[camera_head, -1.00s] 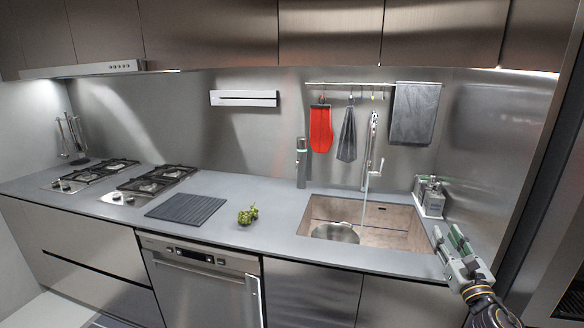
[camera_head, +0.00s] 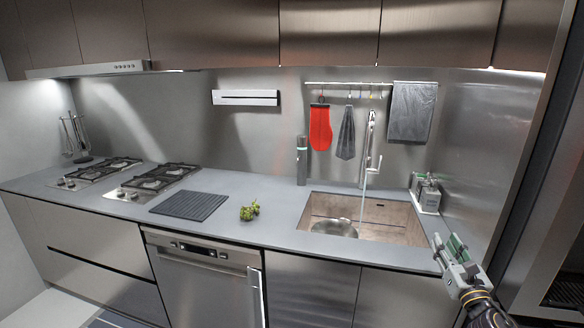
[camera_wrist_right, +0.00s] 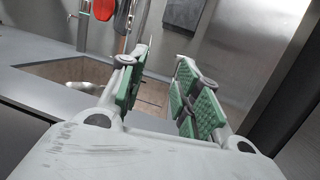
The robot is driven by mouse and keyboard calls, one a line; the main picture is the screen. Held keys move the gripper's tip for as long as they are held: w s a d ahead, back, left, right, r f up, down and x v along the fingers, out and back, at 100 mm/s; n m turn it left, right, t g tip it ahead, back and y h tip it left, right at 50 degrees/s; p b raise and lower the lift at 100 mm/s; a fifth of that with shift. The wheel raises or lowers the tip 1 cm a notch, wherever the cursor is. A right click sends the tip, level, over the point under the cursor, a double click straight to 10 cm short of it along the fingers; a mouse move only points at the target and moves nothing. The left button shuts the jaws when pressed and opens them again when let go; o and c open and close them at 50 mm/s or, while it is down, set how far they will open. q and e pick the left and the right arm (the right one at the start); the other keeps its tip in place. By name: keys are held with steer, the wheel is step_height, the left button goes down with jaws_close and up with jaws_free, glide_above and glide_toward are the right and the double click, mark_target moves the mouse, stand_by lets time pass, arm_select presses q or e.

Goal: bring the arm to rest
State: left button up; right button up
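My right gripper (camera_head: 449,250) is at the lower right of the head view, in front of the counter's right end and right of the sink. In the right wrist view the gripper (camera_wrist_right: 158,92) shows its two green-padded fingers apart with nothing between them. The sink lies beyond it. My left gripper is in neither view.
The sink (camera_head: 400,236) holds a metal pot (camera_head: 334,228) under a running tap (camera_head: 369,160). A bottle caddy (camera_head: 427,196) stands right of the sink.

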steer(key=d+f+m+g, duration=0.2)
steer(key=f+m, duration=0.1)
steer(key=f, duration=0.6)
steer(key=s+d+f+m+g+h, duration=0.15)
steer(key=f+m, duration=0.25)
steer(key=f, duration=0.5)
steer(key=d+f+m+g, duration=0.2)
steer(key=f+m, duration=0.1)
steer(key=f, duration=0.5)
steer(key=s+a+f+m+g, duration=0.15)
steer(key=s+f+m, duration=0.3)
steer(key=f, duration=0.75)
steer(key=s+f+m+g, duration=0.3)
steer(key=s+f, duration=0.3)
steer(key=f, duration=0.6)
steer(key=s+a+f+m+g, duration=0.3)
steer(key=s+f, duration=0.6)
steer(key=s, duration=0.4)
steer(key=s+a+f+m+g+y, duration=0.1)
steer(key=s+a+f+m+g, duration=0.2)
steer(key=s+a+f+m, duration=0.3)
steer(key=s+a+f+m+g+y, duration=0.1)
steer(key=s+a+f+m+g, duration=0.2)
steer(key=s+f, duration=0.9)
steer(key=s+a+m, duration=0.2)
steer(key=s+m, duration=0.1)
steer(key=s, duration=0.5)
steer(key=shift+f+p, duration=0.25)
steer(key=shift+p, duration=0.05)
